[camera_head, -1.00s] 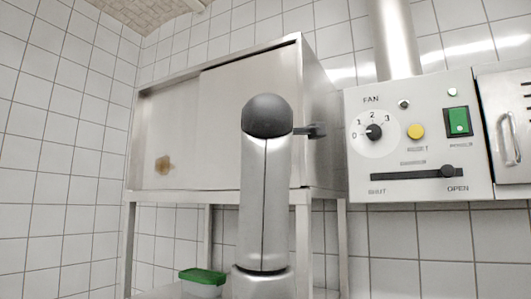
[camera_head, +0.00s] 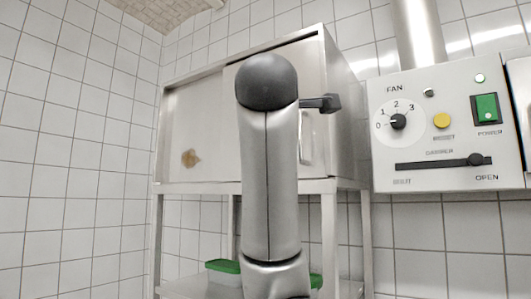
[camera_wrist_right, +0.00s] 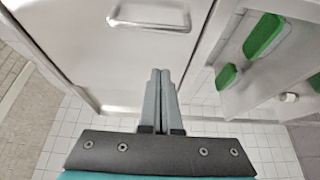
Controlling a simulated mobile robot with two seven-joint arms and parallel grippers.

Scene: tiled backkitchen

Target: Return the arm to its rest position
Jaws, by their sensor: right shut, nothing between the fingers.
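My grey arm with a dark round joint stands upright in the middle of the head view and hides part of the steel cabinet (camera_head: 205,125). A small dark part juts right from beside this joint. In the right wrist view my right gripper (camera_wrist_right: 160,73) is shut and empty, its two grey fingers side by side. Its fingertips point toward a steel surface with a bar handle (camera_wrist_right: 150,18); I cannot tell whether they touch it. My left gripper is not in view.
Green-lidded containers (camera_head: 223,266) stand on a shelf below the cabinet; two green lids (camera_wrist_right: 264,36) (camera_wrist_right: 227,76) show in the wrist view. A fan control panel (camera_head: 440,130) with knob and slider is on the right. White tiled wall (camera_head: 75,150) lies left, clear.

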